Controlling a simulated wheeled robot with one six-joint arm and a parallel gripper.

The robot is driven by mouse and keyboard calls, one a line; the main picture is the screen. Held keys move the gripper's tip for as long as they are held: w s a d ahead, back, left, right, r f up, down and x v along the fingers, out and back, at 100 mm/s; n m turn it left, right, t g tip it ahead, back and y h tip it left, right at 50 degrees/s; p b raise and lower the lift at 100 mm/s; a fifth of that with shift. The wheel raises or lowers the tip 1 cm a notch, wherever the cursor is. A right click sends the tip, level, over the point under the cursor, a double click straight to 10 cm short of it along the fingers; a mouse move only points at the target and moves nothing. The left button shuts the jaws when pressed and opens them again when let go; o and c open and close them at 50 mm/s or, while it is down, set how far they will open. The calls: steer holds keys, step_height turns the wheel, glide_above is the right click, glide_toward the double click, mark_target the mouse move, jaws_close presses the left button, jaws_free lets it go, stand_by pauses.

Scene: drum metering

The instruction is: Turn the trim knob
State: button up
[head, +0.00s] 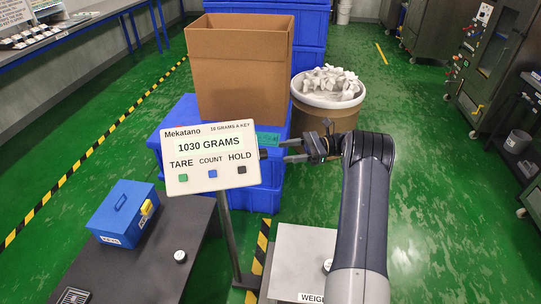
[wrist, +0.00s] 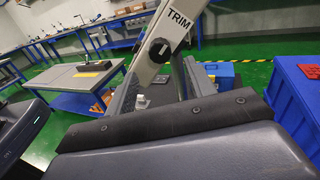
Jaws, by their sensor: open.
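The trim knob (wrist: 160,49) is a round black knob with a lighter pointer line. It sits on the narrow side face of the display panel (wrist: 170,28), below the printed word TRIM. In the head view the panel (head: 211,157) faces me and reads 1030 GRAMS; the knob shows only as a small dark bit at its right edge (head: 263,154). My gripper (head: 285,151) is open and empty, its fingers pointing left at that edge, with a small gap before the knob. In the wrist view the two grey fingers (wrist: 158,72) stand on either side below the knob.
The panel stands on a thin post. A cardboard box (head: 238,70) on blue crates is behind it, and a drum of white pieces (head: 328,88) is behind my gripper. A blue toolbox (head: 122,212) sits on the dark table at left; a weighing platform (head: 300,262) is below.

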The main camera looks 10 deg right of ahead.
mark_target(263, 154)
steer(key=a+p, duration=0.1)
steer(key=a, duration=0.5)
steer(key=shift+w+a, duration=0.15)
steer(key=shift+a, duration=0.05)
steer(key=shift+r, duration=0.1)
steer(key=c, duration=1)
